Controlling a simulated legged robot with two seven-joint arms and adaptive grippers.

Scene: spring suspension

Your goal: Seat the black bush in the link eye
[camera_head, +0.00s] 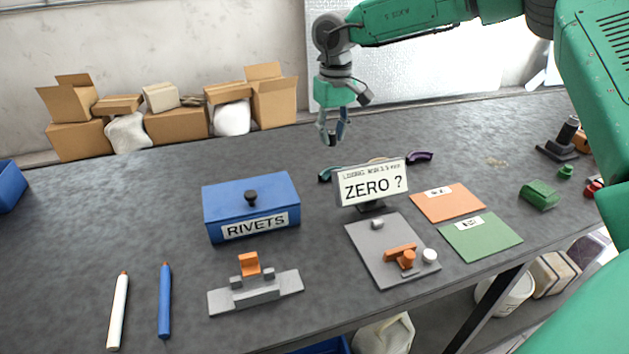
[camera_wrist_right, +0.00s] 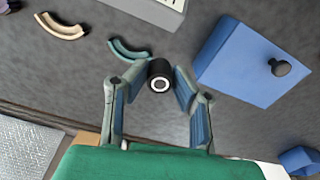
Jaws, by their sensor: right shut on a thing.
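The black bush (camera_wrist_right: 160,84), a short black cylinder with a pale ring around its dark bore, sits between the fingertips of my right gripper (camera_wrist_right: 158,88) in the right wrist view. The gripper is shut on it. I cannot tell for sure which part is the link eye. My left gripper is not in view.
A blue RIVETS box (camera_head: 222,209) and a ZERO sign (camera_head: 371,185) stand mid-bench. A grey mat (camera_head: 368,249) holds orange, grey and white parts. Orange (camera_head: 440,204) and green (camera_head: 487,240) mats lie right. Two markers lie front left. Curved pieces lie behind the sign.

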